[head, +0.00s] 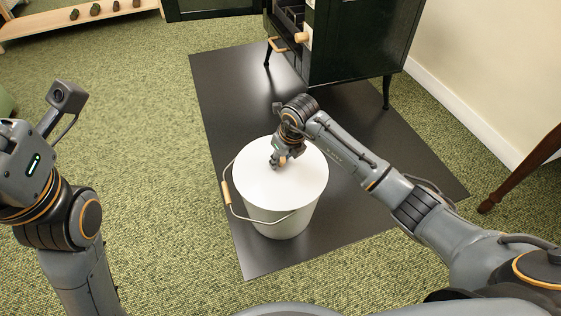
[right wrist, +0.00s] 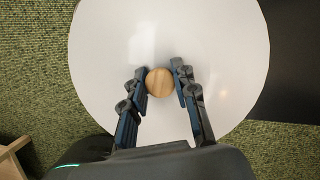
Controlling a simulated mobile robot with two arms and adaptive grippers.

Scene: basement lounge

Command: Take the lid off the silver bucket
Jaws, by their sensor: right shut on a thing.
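The silver bucket (head: 284,222) stands upright on the dark floor mat, with its wire handle (head: 262,221) hanging down at the front left. Its round, pale lid (head: 258,164) covers the top and looks level; I see no gap under it. The lid fills much of the right wrist view (right wrist: 225,60), with a round wooden knob (right wrist: 159,82) at its middle. My right gripper (head: 279,163) reaches down over the lid. Its two fingers (right wrist: 159,80) are shut on the knob, one on each side. My left arm stands at the left; its fingers do not show.
A dark stove (head: 350,45) on thin legs stands behind the bucket on the dark mat (head: 225,75). A wooden furniture leg (head: 520,167) is at the right, near the wall. A low wooden shelf (head: 60,25) is at the back left. Green carpet (head: 150,110) left of the mat is clear.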

